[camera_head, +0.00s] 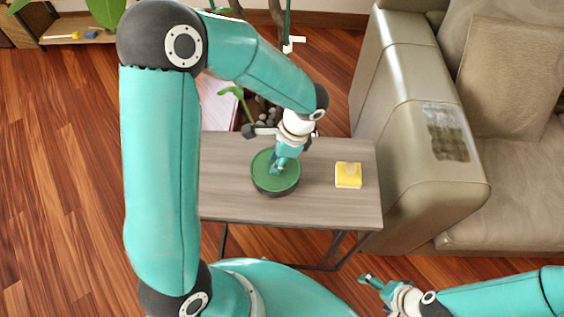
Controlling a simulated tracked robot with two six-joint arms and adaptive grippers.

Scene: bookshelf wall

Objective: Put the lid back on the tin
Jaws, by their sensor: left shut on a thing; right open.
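A round green lid (262,180) shows over the small wooden table, with a dark round rim below it that looks like the tin (268,194). I cannot tell whether the lid rests fully on the tin or sits a little above it. My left gripper (277,170) comes down from above and is shut on the lid near its middle.
A yellow block (348,175) lies on the right part of the table (225,205). A grey sofa (420,190) stands close to the table's right side. Plant leaves and stones show behind the table. Wooden floor (60,200) is clear at the left.

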